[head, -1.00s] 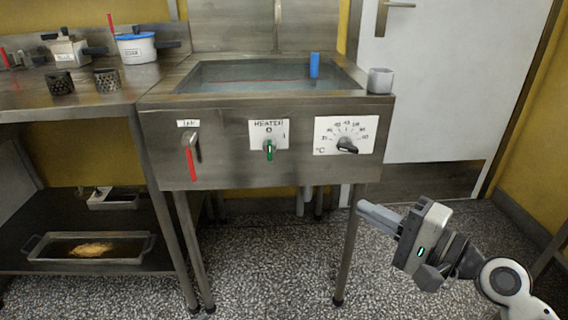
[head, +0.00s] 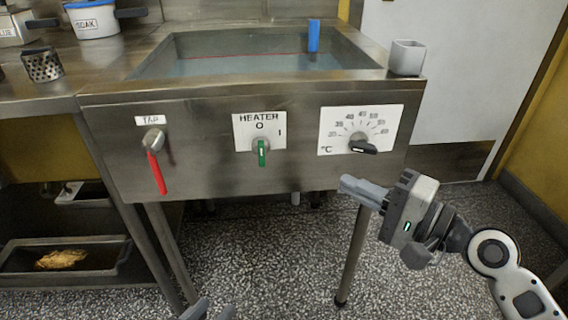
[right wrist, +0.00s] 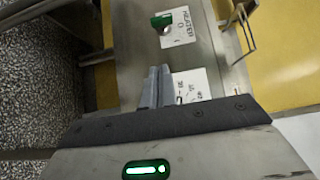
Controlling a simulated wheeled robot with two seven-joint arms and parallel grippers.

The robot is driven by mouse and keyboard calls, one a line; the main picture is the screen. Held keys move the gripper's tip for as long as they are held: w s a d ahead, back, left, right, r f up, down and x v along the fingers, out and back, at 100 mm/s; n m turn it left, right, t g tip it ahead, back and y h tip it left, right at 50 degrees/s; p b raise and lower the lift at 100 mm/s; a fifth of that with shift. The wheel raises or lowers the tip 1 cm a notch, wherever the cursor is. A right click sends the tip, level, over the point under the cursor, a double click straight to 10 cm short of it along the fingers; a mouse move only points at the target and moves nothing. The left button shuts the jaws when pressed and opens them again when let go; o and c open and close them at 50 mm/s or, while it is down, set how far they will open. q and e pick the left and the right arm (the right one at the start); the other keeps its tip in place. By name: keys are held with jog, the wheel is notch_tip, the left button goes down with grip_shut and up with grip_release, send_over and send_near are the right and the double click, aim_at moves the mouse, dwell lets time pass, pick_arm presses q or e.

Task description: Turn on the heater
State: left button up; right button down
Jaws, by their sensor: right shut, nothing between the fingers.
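The heater switch is a green knob (head: 262,153) on the front panel of the steel tank, on a white plate (head: 259,131) marked HEATER, with O above the knob and I at its upper right. The knob's handle stands upright, in line with O. The knob also shows in the right wrist view (right wrist: 162,21), beyond the fingertips. My right gripper (head: 350,187) is shut and empty, below and to the right of the knob, in front of the panel and apart from it.
A red-handled tap lever (head: 156,172) is left of the switch; a temperature dial (head: 362,146) is right of it. The tank (head: 105,93) holds water and a blue object (head: 313,36). A grey cup (head: 407,58) stands on its right corner. The space before the panel is clear.

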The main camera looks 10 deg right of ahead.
aim_at(261, 151)
pick_arm(q)
jog(key=shift+w, duration=0.1)
pick_arm(e)
jog(key=x, duration=0.4)
jog(key=s+a+x, duration=0.1)
jog(key=x, duration=0.3)
jog(key=s+a+x, duration=0.1)
jog(key=x, duration=0.3)
jog(key=shift+w, duration=0.1)
pick_arm(q)
jog(key=shift+a+f, duration=0.15)
jog(key=shift+f, duration=0.05)
pick_arm(e)
jog(key=shift+f, duration=0.25)
